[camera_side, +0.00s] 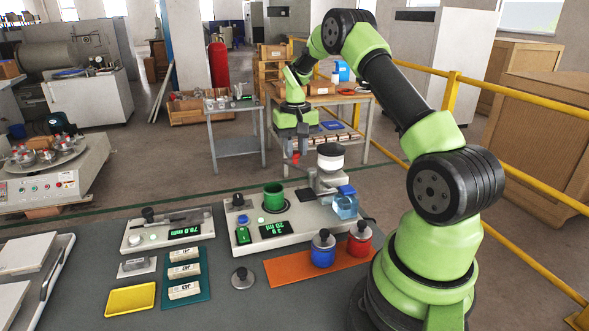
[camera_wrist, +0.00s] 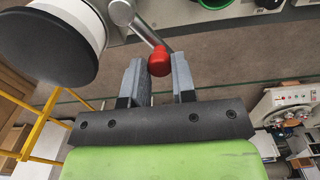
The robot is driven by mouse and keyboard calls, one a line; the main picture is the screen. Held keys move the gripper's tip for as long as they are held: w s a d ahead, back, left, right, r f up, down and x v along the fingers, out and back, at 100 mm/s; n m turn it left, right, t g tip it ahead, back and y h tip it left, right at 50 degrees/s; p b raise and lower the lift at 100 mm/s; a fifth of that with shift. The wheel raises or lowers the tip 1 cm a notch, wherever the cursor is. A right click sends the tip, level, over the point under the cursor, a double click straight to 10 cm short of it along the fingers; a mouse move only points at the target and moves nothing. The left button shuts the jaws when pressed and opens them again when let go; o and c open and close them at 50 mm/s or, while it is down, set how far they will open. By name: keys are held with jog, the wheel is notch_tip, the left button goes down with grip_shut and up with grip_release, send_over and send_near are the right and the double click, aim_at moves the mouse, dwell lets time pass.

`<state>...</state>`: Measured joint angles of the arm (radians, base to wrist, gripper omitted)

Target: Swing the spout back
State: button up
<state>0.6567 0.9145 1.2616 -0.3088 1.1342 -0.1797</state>
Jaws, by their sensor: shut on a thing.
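My gripper (camera_side: 293,146) is at the far side of the dispenser (camera_side: 330,180), pointing down. In the wrist view my gripper (camera_wrist: 160,68) is shut on a red knob (camera_wrist: 159,57) at the end of a grey rod (camera_wrist: 148,31), which I take as the spout's arm. The rod runs up and left to the dispenser, whose white and black top (camera_wrist: 90,30) fills the upper left. In the side view the red knob (camera_side: 295,157) shows small below my fingers. The spout's outlet is not clear.
A green cup (camera_side: 273,189) stands on the instrument base, left of the dispenser. A blue-capped bottle (camera_side: 345,206) stands in front of the dispenser. Blue (camera_side: 323,255) and red (camera_side: 359,243) lidded pots stand on an orange mat (camera_side: 290,270). A yellow tray (camera_side: 130,300) lies front left.

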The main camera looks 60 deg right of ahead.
jog(key=shift+s+d, duration=0.3)
jog(key=shift+d, duration=0.35)
jog(key=shift+s+d, duration=0.45)
jog(key=shift+d, duration=0.15)
jog(key=o, duration=0.8)
jog(key=shift+r, duration=0.1)
jog(key=shift+r, duration=2.95)
